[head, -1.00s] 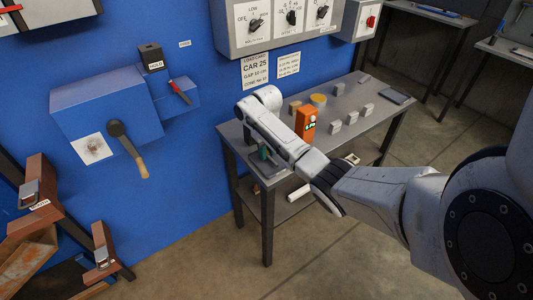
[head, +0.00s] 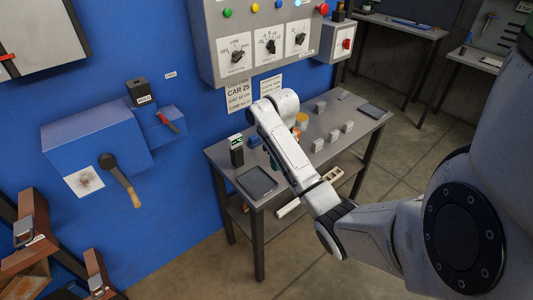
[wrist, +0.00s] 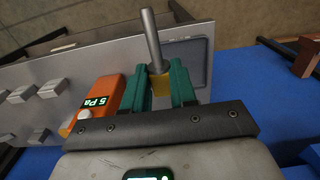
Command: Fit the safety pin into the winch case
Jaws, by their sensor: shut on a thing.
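The winch case (head: 95,130) is a blue box on the blue wall at the left of the head view, with a dark crank and wooden handle on its front. My gripper (wrist: 167,80) has teal fingers in the wrist view. They are shut on the safety pin (wrist: 152,42), a grey metal rod with a yellow lower part, which points away from the gripper's palm. In the head view my gripper (head: 272,160) is mostly hidden behind my arm, over the table and right of the winch case. The pin is hidden there.
The grey table (head: 225,158) bears a dark tray (head: 258,182), a black device with a green display (head: 237,150) and several small blocks. An orange device (wrist: 98,105) shows beside my fingers. A grey control box (head: 265,40) hangs above. Open floor lies in front.

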